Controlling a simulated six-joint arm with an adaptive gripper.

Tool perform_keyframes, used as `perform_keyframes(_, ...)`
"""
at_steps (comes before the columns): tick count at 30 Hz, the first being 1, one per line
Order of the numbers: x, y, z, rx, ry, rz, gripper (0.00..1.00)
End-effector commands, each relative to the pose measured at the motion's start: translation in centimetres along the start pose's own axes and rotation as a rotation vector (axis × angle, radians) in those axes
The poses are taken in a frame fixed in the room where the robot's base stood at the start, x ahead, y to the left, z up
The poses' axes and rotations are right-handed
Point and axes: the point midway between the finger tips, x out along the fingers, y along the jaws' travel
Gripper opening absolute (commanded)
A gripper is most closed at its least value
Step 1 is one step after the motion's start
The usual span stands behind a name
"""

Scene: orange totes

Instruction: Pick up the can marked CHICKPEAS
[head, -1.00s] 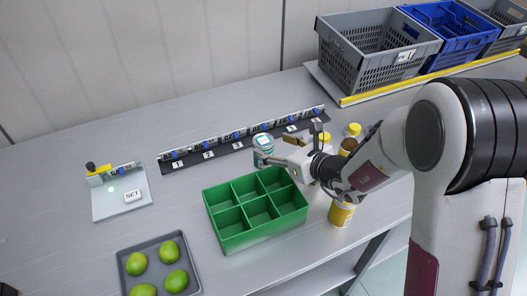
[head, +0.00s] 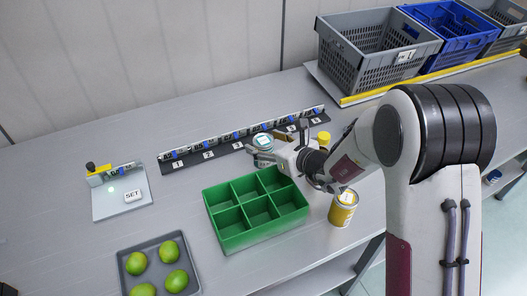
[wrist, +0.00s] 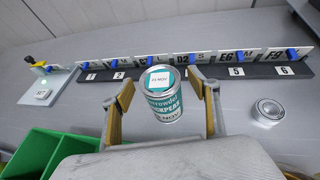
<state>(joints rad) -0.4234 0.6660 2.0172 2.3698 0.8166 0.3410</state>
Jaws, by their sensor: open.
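The can with a teal and white label stands upright on the grey bench in the head view (head: 263,142). In the wrist view the can (wrist: 163,100) shows a silver rim, a lid tag that seems to read 23 NOV, and partly readable label letters ending like CHICKPEAS. My gripper (wrist: 168,98) is open, with one finger on each side of the can. Gaps show between the fingers and the can. In the head view my gripper (head: 278,150) is at the can's right side and partly covers it.
A green six-compartment box (head: 232,245) is close by in front. A numbered label rail (head: 210,153) runs behind the can. A yellow can (head: 343,208) and a yellow-lidded jar (head: 323,138) stand to the right. Another silver-topped can (wrist: 268,110) is right of my gripper.

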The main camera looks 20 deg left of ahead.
Motion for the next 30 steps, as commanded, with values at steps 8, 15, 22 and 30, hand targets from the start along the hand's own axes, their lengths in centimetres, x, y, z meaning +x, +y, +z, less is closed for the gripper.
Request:
perform_keyframes(8, -0.03, 0.0, 0.0, 0.0, 0.0, 0.0, 0.55)
perform_keyframes(15, -0.03, -0.01, 0.12, -0.001, -0.002, 0.0, 0.05)
perform_keyframes(22, -0.04, -0.01, 0.14, -0.001, -0.002, 0.0, 0.05)
perform_keyframes(30, -0.33, -0.01, 0.9, -0.002, -0.004, 0.001, 0.05)
